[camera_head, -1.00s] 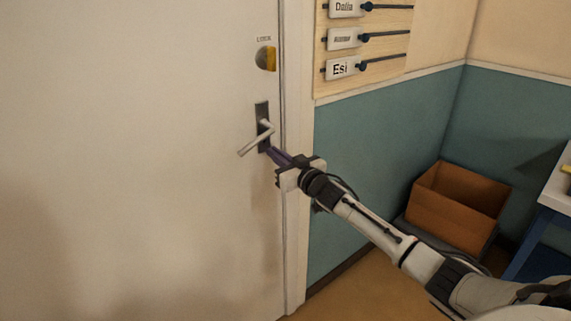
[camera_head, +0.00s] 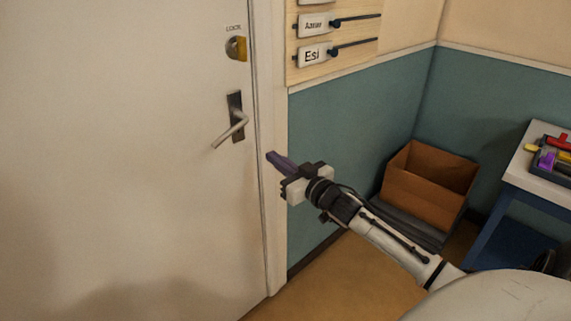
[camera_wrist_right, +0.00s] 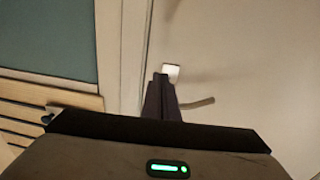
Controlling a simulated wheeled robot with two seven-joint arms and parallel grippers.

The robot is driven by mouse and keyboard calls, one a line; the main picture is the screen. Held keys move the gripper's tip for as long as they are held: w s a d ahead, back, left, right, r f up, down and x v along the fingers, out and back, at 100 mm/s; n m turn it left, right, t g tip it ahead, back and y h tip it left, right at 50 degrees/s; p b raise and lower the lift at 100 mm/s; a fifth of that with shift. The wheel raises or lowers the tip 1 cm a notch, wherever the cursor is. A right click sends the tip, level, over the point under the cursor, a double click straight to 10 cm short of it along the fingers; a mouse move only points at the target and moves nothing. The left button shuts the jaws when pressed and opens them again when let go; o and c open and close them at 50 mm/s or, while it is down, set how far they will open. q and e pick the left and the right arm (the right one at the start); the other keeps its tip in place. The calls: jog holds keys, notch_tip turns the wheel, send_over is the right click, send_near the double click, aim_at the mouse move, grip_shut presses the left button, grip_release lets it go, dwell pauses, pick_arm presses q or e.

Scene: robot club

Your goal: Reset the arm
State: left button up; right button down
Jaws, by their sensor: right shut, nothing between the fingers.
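My right gripper (camera_head: 272,159) is shut and empty, its purple fingers pointing at the door frame in the head view. It is to the right of and a little below the door handle (camera_head: 232,132), apart from it. The white door (camera_head: 120,150) looks closed, and its lever handle slants down to the left. A yellow and grey lock knob (camera_head: 237,48) sits above the handle under the word LOCK. In the right wrist view the closed fingers (camera_wrist_right: 162,80) show in front of the door, with the handle (camera_wrist_right: 198,103) to their right. My left gripper is not in view.
A wooden board with name tags (camera_head: 330,60) hangs on the wall right of the door. An open cardboard box (camera_head: 428,190) stands in the corner. A blue-legged table (camera_head: 525,170) with a tray of coloured items (camera_head: 553,160) is at the right. Some floor is clear.

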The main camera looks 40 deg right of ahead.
jog(key=shift+s, duration=1.55)
jog(key=shift+r, duration=0.1)
jog(key=s+a+f+g, duration=0.2)
jog(key=s+a+f, duration=0.2)
jog(key=f, duration=0.2)
jog(key=s+a+f+n+g+y, duration=0.1)
jog(key=s+a+f, duration=0.3)
jog(key=f, duration=0.3)
jog(key=s+a+f+g, duration=0.2)
jog(key=s+a+f, duration=0.2)
jog(key=f, duration=0.2)
jog(key=s+a+f+g+y, duration=0.1)
jog(key=s+a+f+g, duration=0.1)
jog(key=s+a+f, duration=0.3)
jog(key=s+a+f+n+g+y, duration=0.1)
jog(key=s+a+f+g, duration=0.1)
jog(key=s+a+f, duration=0.3)
jog(key=s+a, duration=0.4)
jog(key=s, duration=0.2)
jog(key=shift+s+a+g, duration=0.15)
jog(key=shift+a+g, duration=0.15)
jog(key=shift+a, duration=0.05)
